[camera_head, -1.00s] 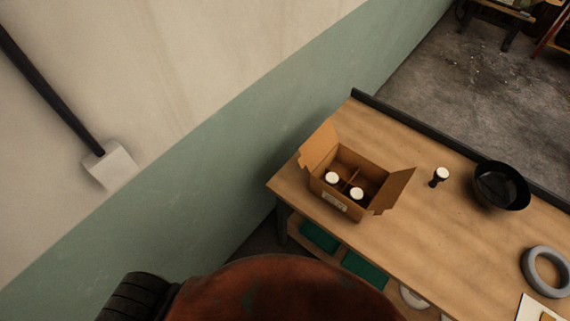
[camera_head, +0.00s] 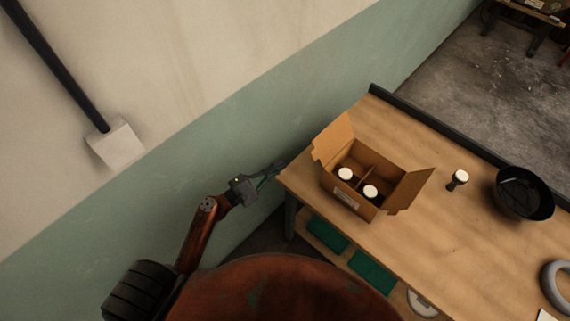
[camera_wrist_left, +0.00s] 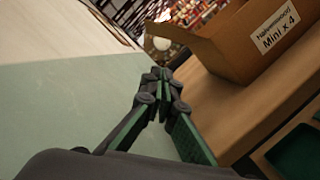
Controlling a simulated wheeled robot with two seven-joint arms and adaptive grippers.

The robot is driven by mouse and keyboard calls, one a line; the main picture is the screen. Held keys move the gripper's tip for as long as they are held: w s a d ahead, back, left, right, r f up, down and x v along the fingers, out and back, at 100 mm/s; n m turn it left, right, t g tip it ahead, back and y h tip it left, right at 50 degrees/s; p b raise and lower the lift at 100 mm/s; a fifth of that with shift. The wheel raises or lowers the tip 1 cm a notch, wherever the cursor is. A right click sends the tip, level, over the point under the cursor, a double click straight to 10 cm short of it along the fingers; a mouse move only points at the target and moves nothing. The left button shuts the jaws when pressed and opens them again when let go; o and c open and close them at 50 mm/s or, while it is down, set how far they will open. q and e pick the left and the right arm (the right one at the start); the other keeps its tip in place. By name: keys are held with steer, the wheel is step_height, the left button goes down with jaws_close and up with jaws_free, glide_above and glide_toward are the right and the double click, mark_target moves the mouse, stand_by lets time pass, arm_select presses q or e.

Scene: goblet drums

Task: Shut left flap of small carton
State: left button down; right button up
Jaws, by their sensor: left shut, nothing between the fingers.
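The small carton (camera_head: 352,199) stands open on the wooden table, with two white-topped drums (camera_head: 346,174) in its compartments. Its left flap (camera_head: 334,139) stands up and leans outward, and its right flap (camera_head: 408,190) is spread out too. My left gripper (camera_head: 279,166) is beside the table's left corner, left of the carton and apart from it. In the left wrist view the gripper's fingertips (camera_wrist_left: 160,76) are together and empty, and the carton's labelled side (camera_wrist_left: 236,45) is at the upper right. My right gripper is not in view.
A small white-topped drum (camera_head: 457,179) and a black bowl (camera_head: 523,194) stand right of the carton on the table (camera_head: 440,240). A grey ring (camera_head: 558,283) lies at the right edge. The green and cream wall (camera_head: 225,130) runs close along the left.

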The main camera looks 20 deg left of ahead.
arm_select(q)
steer(key=w+d+r+p, duration=0.3)
steer(key=w+d, duration=0.3)
steer(key=d, duration=0.1)
steer(key=shift+d+p, duration=0.3)
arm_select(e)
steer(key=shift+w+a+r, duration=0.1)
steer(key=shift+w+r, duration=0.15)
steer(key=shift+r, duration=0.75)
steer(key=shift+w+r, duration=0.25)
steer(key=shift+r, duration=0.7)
arm_select(q)
steer(key=shift+d+r, duration=0.1)
steer(key=shift+r, duration=0.05)
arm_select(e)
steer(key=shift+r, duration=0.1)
